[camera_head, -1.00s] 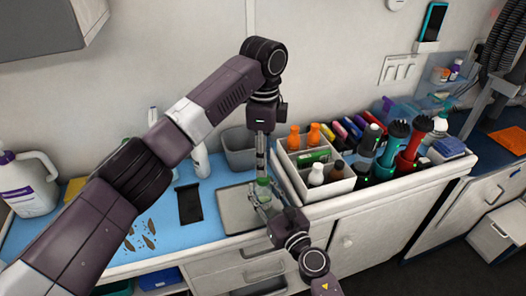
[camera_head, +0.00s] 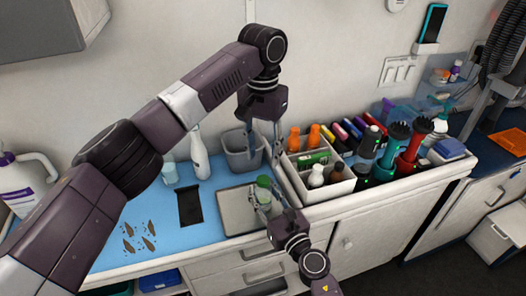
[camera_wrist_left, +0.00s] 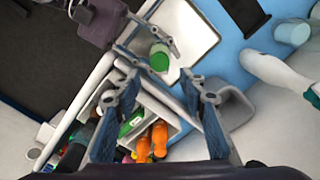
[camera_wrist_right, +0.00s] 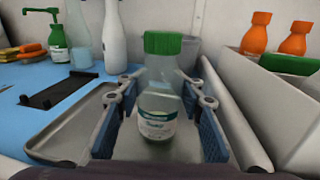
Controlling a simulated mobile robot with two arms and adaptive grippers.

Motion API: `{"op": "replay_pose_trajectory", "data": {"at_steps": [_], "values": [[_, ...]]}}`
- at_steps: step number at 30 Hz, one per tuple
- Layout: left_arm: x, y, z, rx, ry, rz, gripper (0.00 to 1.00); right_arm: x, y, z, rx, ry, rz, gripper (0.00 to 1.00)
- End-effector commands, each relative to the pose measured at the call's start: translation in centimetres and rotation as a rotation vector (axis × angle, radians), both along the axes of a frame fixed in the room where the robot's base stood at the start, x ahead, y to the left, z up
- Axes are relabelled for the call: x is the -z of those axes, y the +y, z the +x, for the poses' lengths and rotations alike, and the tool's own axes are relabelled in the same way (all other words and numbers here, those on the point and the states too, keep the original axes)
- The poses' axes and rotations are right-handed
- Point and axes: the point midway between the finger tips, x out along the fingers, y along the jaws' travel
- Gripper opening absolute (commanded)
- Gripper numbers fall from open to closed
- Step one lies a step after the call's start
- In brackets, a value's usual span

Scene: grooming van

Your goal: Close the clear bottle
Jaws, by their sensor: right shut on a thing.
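The clear bottle (camera_wrist_right: 160,118) stands upright between the fingers of my right gripper (camera_wrist_right: 160,98), which is shut on its body over the metal tray. Its green cap (camera_wrist_right: 163,43) sits level on top; how tightly it is turned I cannot tell. In the head view the cap (camera_head: 264,181) shows just above my right gripper (camera_head: 265,203). My left gripper (camera_head: 265,148) is open and empty, above and apart from the cap. In the left wrist view its fingers (camera_wrist_left: 158,115) are wide apart, with the green cap (camera_wrist_left: 159,62) beyond them.
The metal tray (camera_head: 233,212) lies on the blue worktop beside a white organizer (camera_head: 318,190) holding several bottles. A grey bin (camera_head: 240,155) and a white bottle (camera_head: 200,155) stand behind. A dark slab (camera_head: 190,206) lies left of the tray. Several brushes and clippers crowd the right.

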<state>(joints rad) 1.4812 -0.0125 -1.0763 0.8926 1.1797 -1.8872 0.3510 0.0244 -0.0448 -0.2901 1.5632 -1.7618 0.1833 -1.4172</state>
Motion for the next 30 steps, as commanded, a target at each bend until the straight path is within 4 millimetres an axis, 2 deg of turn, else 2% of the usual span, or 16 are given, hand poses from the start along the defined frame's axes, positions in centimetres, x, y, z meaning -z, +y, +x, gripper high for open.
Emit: {"op": "replay_pose_trajectory", "data": {"at_steps": [11, 24, 30], "values": [[0.6, 0.0, 0.0, 0.001, 0.0, 0.001, 0.38, 0.1, 0.0, 0.0, 0.0, 0.001, 0.0, 0.0], [6.7, 0.0, 0.0, 0.002, 0.0, 0.001, 0.38, 0.1, 0.0, 0.0, 0.0, 0.001, 0.0, 0.0], [7.9, 0.0, 0.0, 0.002, 0.0, 0.0, 0.38, 0.0, 0.0, 0.0, 0.0, 0.001, 0.0, 0.0]]}}
